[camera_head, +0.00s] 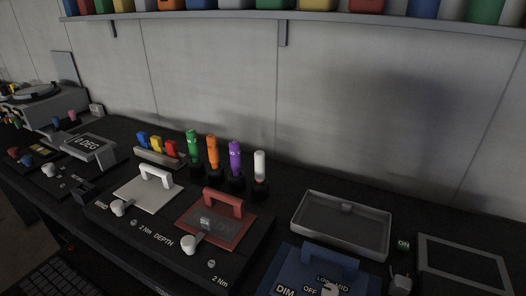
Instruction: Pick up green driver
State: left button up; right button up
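The green driver (193,146) stands upright in a dark holder on the black bench, left of an orange driver (213,152). A purple driver (235,158) and a white driver (260,166) stand farther right in the same row. Only the green handle shows clearly; its lower end is hidden in the dark holder. Neither of my grippers is in view, and nothing touches the green driver.
White (133,201) and red (200,238) handled plates lie in front of the drivers. A rack of blue, yellow and red pieces (160,158) stands close left. A grey tray (305,222) is right. A shelf (345,18) with coloured bins runs above.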

aim_at(191, 134)
jog(key=k+j+u, duration=0.1)
jog(key=u, duration=0.3)
jog(key=k+j+u, duration=0.1)
jog(key=u, duration=0.3)
jog(key=k+j+u, duration=0.1)
jog(key=u, duration=0.35)
jog(key=j+u, duration=0.2)
jog(key=u, duration=0.2)
jog(key=i+z, duration=0.25)
jog(key=i+j+z, duration=0.1)
jog(key=i+z, duration=0.15)
jog(key=i, duration=0.25)
